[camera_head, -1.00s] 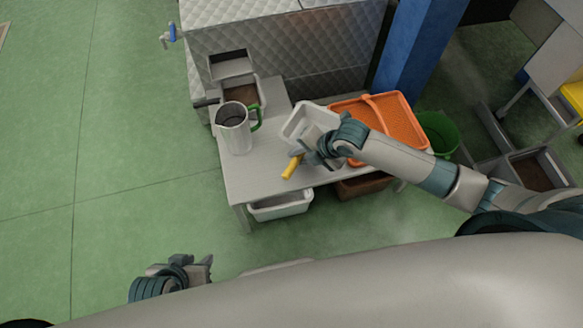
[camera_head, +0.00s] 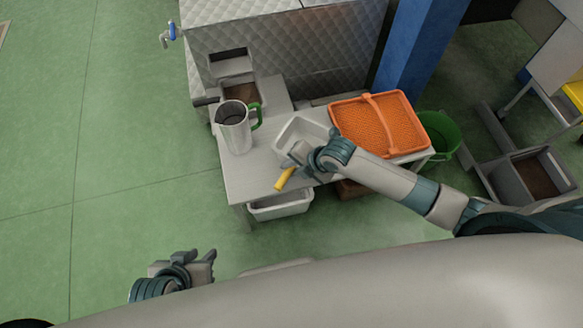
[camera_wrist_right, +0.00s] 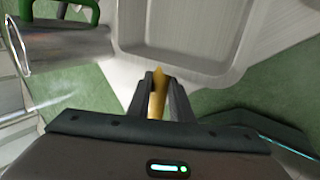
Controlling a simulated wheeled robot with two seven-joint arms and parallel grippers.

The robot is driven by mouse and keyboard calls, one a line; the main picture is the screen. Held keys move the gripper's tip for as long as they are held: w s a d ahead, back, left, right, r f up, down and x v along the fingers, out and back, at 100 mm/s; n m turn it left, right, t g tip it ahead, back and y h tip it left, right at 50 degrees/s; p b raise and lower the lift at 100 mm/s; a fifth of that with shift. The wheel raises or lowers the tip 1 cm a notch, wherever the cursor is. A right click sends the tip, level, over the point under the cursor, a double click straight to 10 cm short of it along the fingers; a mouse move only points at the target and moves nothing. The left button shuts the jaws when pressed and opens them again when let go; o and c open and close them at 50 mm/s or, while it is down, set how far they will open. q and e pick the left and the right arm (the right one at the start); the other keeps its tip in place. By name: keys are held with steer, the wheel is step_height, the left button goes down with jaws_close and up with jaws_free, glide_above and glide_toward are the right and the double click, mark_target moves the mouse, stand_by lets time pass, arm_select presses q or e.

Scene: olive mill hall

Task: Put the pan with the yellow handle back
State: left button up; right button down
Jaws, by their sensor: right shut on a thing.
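The pan is a pale grey rectangular tray (camera_head: 290,130) with a yellow handle (camera_head: 284,180). It is over the light table (camera_head: 240,183), between the metal jug and the orange basket. My right gripper (camera_head: 298,157) is shut on the yellow handle. In the right wrist view the handle (camera_wrist_right: 158,95) is between the fingers and the pan (camera_wrist_right: 185,78) extends ahead. The pan looks nearly level; whether it touches the tabletop I cannot tell. The arm hides part of it. My left gripper (camera_head: 205,261) is apart from the table at lower left, its fingers seemingly apart and empty.
A metal jug (camera_head: 233,132) with a green handle stands left of the pan. An orange basket (camera_head: 376,125) lies to the right, close to the pan and my right forearm. A white bin (camera_head: 280,206) is under the table. A green bucket (camera_head: 440,133) stands at right.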

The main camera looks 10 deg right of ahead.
arm_select(q)
steer(key=shift+d+r, duration=0.1)
steer(key=shift+r, duration=0.05)
arm_select(e)
steer(key=shift+f, duration=0.1)
arm_select(q)
steer(key=shift+s+f, duration=0.1)
steer(key=shift+f, duration=0.1)
arm_select(e)
steer(key=c, duration=1.6)
jaws_free()
